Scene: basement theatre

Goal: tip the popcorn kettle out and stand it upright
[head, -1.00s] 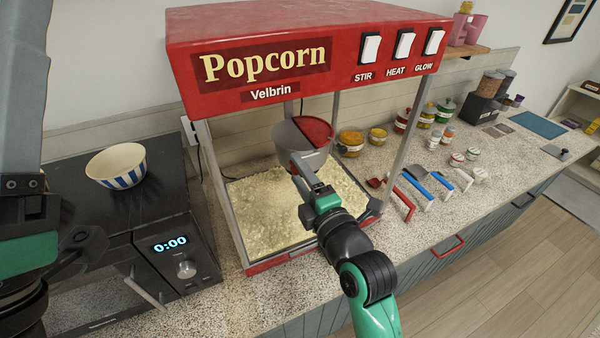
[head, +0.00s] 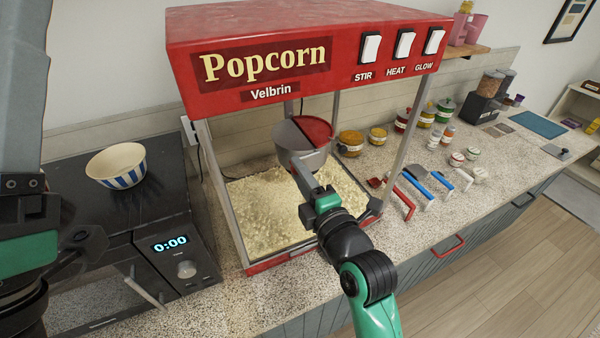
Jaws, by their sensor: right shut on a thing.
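The popcorn kettle (head: 291,139) is a grey metal pot with a half-red lid. It hangs inside the red popcorn machine (head: 215,97) and looks upright or nearly so. Below it a bed of popcorn (head: 262,212) covers the machine's floor. My right gripper (head: 302,170) reaches in through the open front and is shut at the kettle's lower front side. The part it grips is hidden behind the fingers.
Several scoops with coloured handles (head: 418,186) lie right of the machine. Spice jars (head: 378,137) stand behind them. The worktop (head: 290,302) in front of the machine is narrow.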

